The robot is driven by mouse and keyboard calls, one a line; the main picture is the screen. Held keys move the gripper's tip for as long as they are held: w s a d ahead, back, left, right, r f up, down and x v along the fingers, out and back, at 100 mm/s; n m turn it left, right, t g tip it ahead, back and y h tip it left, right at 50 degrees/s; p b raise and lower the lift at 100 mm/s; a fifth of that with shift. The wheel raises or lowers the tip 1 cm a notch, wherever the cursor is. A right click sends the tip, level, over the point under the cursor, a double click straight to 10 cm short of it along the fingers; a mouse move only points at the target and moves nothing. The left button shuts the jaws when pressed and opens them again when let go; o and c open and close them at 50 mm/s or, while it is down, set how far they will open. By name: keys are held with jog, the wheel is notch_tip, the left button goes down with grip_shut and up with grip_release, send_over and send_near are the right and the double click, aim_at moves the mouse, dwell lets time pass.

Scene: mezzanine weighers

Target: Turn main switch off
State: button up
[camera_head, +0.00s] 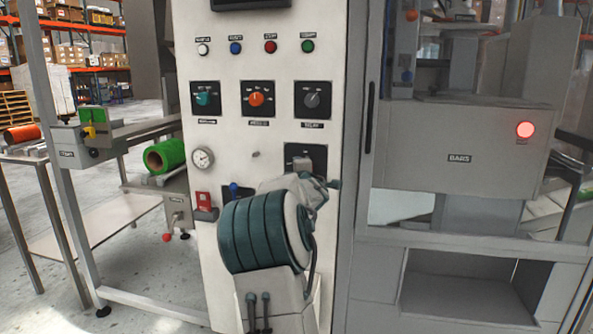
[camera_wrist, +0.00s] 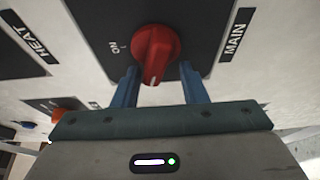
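The main switch is a red rotary knob (camera_wrist: 154,50) on a black plate (camera_wrist: 190,18) beside the label MAIN. Its narrow end points down in the wrist view, toward my gripper. An ON mark shows left of the knob; no OFF mark is visible. My gripper (camera_wrist: 160,90) is open, with one blue finger on each side of the knob's lower end. Gaps show between the fingers and knob; contact cannot be told. In the head view, my arm covers the knob, and only part of a black plate (camera_head: 306,153) shows above my gripper.
The white panel (camera_head: 223,65) also carries teal (camera_head: 205,97), orange (camera_head: 256,98) and grey (camera_head: 312,99) selectors, several buttons, a gauge (camera_head: 202,159) and a small red part (camera_head: 204,201). A grey machine (camera_head: 460,158) with a lit red lamp (camera_head: 525,130) stands right.

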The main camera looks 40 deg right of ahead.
jog(key=v, duration=1.3)
jog(key=shift+s+a, duration=0.2)
jog(key=shift+s, duration=0.15)
jog(key=shift+f, duration=0.15)
